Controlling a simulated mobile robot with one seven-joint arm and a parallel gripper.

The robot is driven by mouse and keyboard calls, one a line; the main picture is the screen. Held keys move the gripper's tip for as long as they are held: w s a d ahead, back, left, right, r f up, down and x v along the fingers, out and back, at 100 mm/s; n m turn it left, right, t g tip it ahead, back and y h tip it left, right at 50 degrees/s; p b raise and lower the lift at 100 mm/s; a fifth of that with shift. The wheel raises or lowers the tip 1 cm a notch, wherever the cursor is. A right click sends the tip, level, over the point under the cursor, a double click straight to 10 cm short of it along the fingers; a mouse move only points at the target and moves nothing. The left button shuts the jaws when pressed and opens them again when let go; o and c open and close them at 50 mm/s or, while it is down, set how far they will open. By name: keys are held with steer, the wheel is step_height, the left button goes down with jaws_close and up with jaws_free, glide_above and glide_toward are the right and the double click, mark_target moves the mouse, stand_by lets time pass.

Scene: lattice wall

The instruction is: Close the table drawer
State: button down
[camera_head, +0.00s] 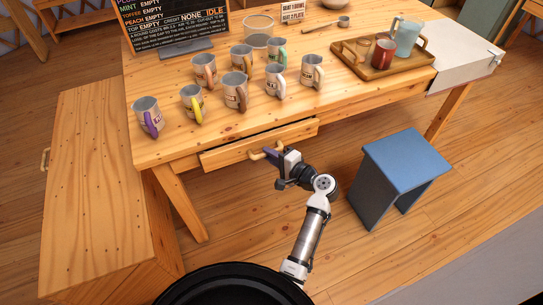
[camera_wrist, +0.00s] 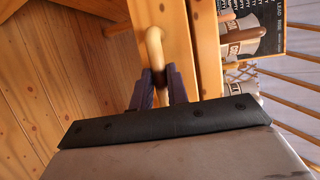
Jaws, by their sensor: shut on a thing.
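The table drawer (camera_head: 230,153) is under the front edge of the wooden table (camera_head: 165,149). Its front stands slightly out from the table edge, with a narrow dark gap above it. My gripper (camera_head: 276,154) is at the drawer's handle (camera_head: 258,153), near the middle of the drawer front. In the wrist view the two dark fingers of my gripper (camera_wrist: 161,88) are shut on the pale wooden handle (camera_wrist: 154,48). The drawer front (camera_wrist: 176,35) runs beside it there. The inside of the drawer is hidden.
Several mugs (camera_head: 235,90) stand on the table above the drawer. A tray (camera_head: 420,58) with a jug (camera_head: 407,38) and a red cup (camera_head: 383,54) is at the right. A blue stool (camera_head: 408,160) stands right of my arm. A wooden cabinet (camera_head: 95,190) stands at the left.

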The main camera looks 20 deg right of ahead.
steer(key=w, duration=0.3)
steer(key=shift+w+r+b, duration=0.15)
steer(key=shift+w+b, duration=0.2)
steer(key=c, duration=1.4)
jaws_free()
steer(key=shift+w, duration=0.1)
steer(key=shift+o, duration=0.2)
steer(key=b+v, duration=0.1)
steer(key=v, duration=1.2)
steer(key=shift+s+b, duration=0.4)
steer(key=shift+d, duration=0.15)
